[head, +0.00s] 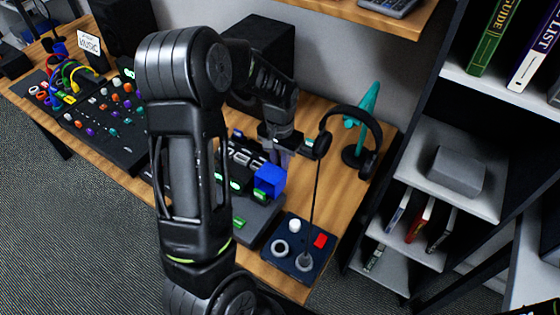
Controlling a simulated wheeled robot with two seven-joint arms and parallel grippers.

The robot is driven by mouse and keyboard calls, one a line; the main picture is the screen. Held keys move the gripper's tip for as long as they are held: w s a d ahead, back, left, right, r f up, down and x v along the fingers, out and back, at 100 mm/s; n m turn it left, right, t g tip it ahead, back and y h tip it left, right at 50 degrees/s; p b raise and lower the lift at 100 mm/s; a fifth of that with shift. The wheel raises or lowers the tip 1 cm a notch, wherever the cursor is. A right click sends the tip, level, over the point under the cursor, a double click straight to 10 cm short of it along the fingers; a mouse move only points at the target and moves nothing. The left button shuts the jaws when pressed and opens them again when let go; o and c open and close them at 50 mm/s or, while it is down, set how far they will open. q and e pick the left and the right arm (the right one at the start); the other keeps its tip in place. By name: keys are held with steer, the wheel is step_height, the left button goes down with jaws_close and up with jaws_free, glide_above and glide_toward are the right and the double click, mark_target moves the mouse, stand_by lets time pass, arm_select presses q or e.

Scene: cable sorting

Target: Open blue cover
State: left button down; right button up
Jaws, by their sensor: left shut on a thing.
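The blue cover (270,180) is a small bright blue box shape at the right end of a dark device with lit green keys. My left gripper (282,159) reaches over from behind my raised arm. Its fingers point down at the top of the blue cover and are shut on it. The exact contact is small and partly hidden. I cannot tell whether the cover is tilted or what lies under it. My right gripper is not in view.
Headphones (370,131) hang on a stand right of my left gripper. A thin black cable (315,200) drops to a dark pad (290,263) with a white knob, a red piece and rings. A mixer (105,120) lies left. Shelves (445,195) stand right.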

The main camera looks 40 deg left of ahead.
mark_target(275, 167)
arm_select(q)
steer(key=shift+s+r+t+b, duration=0.3)
steer(key=shift+t+b, duration=0.3)
steer(key=shift+b, duration=0.2)
steer(key=shift+s+r+t+b, duration=0.4)
steer(key=shift+t+b, duration=0.1)
steer(key=shift+b, duration=0.1)
steer(key=shift+s+d+r, duration=0.1)
steer(key=shift+s+r, duration=0.25)
steer(key=shift+s, duration=0.1)
steer(key=c, duration=1.3)
jaws_free()
steer(key=shift+r, duration=0.65)
steer(key=r, duration=0.2)
steer(key=s+r, duration=0.1)
steer(key=r, duration=0.3)
steer(key=shift+s+d+r, duration=0.1)
steer(key=shift+s+r, duration=0.1)
steer(key=shift+s, duration=0.15)
